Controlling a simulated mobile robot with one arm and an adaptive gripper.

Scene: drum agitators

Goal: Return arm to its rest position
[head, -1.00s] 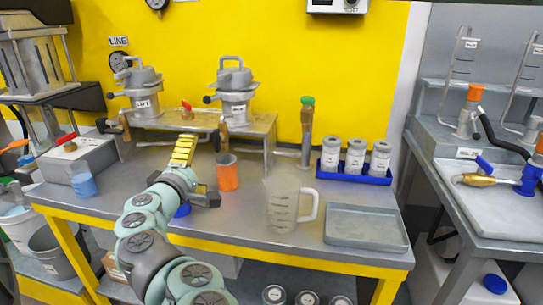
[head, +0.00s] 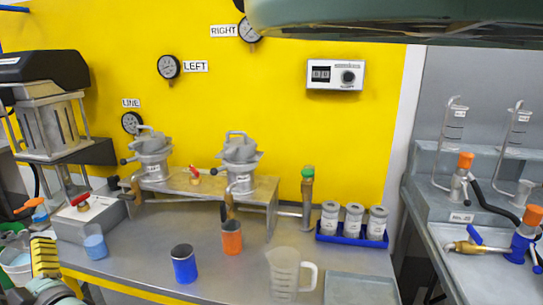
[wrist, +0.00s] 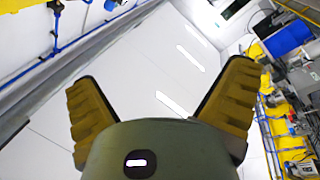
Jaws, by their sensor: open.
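In the head view my gripper (head: 45,258) shows at the lower left, with one ridged yellow finger pointing up and part of my arm below it. It is left of the bench's front part, apart from the cups. In the wrist view my gripper (wrist: 160,90) has its two yellow fingers spread wide with nothing between them. Behind them are a pale ceiling and light strips. Most of my arm is outside the head view.
A blue cup (head: 184,264), an orange cup (head: 231,237) and a clear jug (head: 284,274) stand on the grey bench (head: 140,262). Two metal agitator pots (head: 153,155) sit on a raised stand. A blue rack (head: 350,238) holds three canisters. A grey tray (head: 360,290) is at front right.

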